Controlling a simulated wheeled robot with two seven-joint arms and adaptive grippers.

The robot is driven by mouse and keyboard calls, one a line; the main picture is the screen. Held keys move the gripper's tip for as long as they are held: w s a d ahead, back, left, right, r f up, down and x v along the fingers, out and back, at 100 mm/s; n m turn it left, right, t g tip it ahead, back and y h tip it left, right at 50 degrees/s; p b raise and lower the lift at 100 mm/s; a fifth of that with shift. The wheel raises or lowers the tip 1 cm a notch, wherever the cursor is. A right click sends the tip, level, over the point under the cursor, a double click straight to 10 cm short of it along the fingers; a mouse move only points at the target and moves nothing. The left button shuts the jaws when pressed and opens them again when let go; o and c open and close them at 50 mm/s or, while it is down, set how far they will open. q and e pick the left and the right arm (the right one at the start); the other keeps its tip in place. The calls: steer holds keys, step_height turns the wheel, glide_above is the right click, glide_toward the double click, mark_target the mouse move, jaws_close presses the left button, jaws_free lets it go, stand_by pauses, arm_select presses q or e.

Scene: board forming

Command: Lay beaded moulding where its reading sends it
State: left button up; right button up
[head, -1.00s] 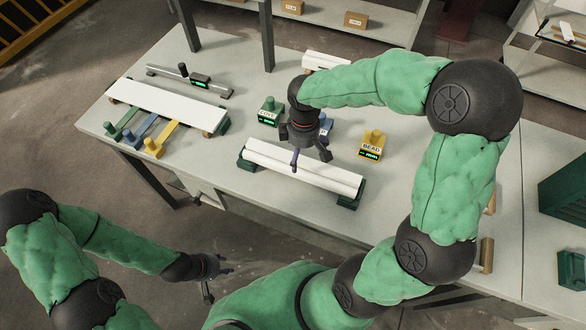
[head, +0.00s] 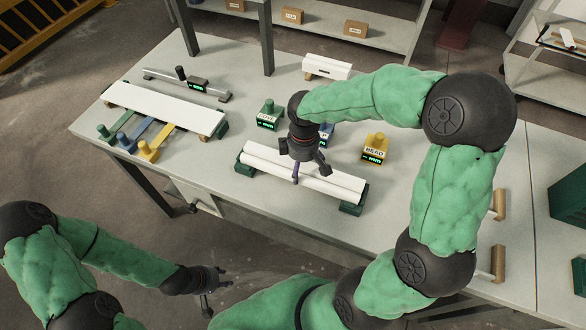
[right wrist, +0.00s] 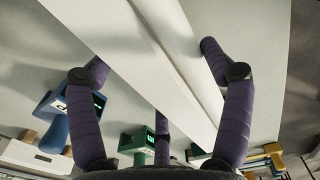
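Two long white moulding lengths (head: 330,185) lie side by side on green end cradles (head: 354,208) at the table's front. I cannot tell from their surface which is beaded. A yellow block labelled BEAD (head: 375,149) with a green display, a green labelled block (head: 268,118) and a partly hidden blue block (head: 326,135) stand behind. Their readings are too small to read. My left gripper (head: 215,298) hangs open and empty off the table's front.
A white board (head: 165,106) lies at left, with green, blue and yellow slides (head: 150,150) before it. A bar gauge (head: 187,83) lies behind that. A short white piece (head: 327,67) sits at the back. A table post (head: 265,35) stands near the back edge.

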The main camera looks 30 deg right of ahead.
mark_target(302, 164)
steer(key=shift+c, duration=1.2)
steer(key=shift+r+p, duration=3.45)
steer(key=shift+r, duration=0.6)
steer(key=o, duration=1.1)
steer(key=c, duration=1.1)
steer(key=s+d+p, duration=0.1)
steer(key=s+d, duration=0.5)
steer(key=s, duration=0.2)
steer(key=s+d+p, duration=0.2)
steer(key=s+d, duration=0.3)
steer(key=s, duration=0.4)
steer(key=s+d+p, duration=0.1)
steer(key=s+d, duration=0.5)
steer(key=s, duration=0.2)
steer(key=shift+s+d+r, duration=0.15)
steer(key=shift+d+r, duration=0.05)
steer(key=shift+d, duration=0.15)
steer(key=s+d+p, duration=0.5)
steer(key=s+d, duration=0.4)
steer(key=s, duration=0.4)
steer(key=shift+s+d+f+b, duration=0.1)
steer(key=shift+f+b, duration=0.85)
steer(key=shift+f, duration=0.3)
steer(key=shift+s+d+f+b, duration=0.1)
steer(key=shift+f+b, duration=0.8)
steer(key=shift+f, duration=0.3)
steer(key=shift+f, duration=0.1)
